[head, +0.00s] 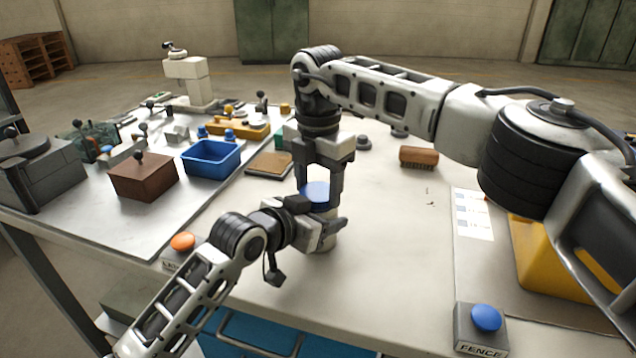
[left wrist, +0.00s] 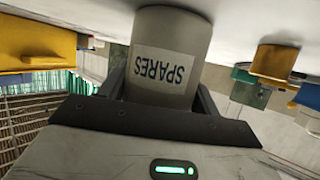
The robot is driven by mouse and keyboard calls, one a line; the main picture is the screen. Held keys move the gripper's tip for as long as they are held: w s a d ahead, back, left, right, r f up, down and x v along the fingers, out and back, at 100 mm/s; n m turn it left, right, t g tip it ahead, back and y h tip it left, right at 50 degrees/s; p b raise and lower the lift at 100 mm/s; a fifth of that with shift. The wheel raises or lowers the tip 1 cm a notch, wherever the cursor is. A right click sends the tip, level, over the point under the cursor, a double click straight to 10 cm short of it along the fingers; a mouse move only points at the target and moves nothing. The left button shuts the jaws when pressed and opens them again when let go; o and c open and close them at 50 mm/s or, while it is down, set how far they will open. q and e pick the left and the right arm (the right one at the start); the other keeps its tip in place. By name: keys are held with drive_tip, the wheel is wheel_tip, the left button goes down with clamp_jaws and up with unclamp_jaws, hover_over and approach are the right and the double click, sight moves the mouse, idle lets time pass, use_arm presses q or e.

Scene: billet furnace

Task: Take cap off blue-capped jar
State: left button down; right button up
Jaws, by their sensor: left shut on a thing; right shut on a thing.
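The blue cap (head: 316,196) is at the top of the pale jar (head: 328,241), near the middle of the bench. The jar shows large in the left wrist view (left wrist: 172,38), upside down, with a SPARES label (left wrist: 163,72). My left gripper (head: 318,218) is shut on the jar body from the front left, one finger on each side. My right gripper (head: 319,188) comes straight down from above and is shut on the cap. The grippers hide much of the jar, and I cannot tell whether the cap is loose from it. The cap is not visible in the left wrist view.
A blue bin (head: 211,160), a brown block (head: 143,178) and a brown tray (head: 270,164) are to the left. A brush (head: 419,156) lies behind right. An orange button (head: 183,242) and a blue FENCE button (head: 486,318) are near the front.

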drive_tip(key=n, duration=0.6)
drive_tip(key=shift+d, duration=0.15)
drive_tip(key=o, duration=1.1)
wheel_tip(320, 180, up, 4)
drive_tip(key=shift+r, duration=0.25)
drive_tip(key=shift+c, duration=0.5)
drive_tip(key=r, duration=0.1)
drive_tip(key=r+m, duration=0.1)
drive_tip(key=r, duration=0.1)
drive_tip(key=shift+a+r, duration=0.2)
drive_tip(key=shift+a, duration=0.05)
drive_tip(key=shift+m, duration=0.3)
drive_tip(key=shift+f, duration=3.95)
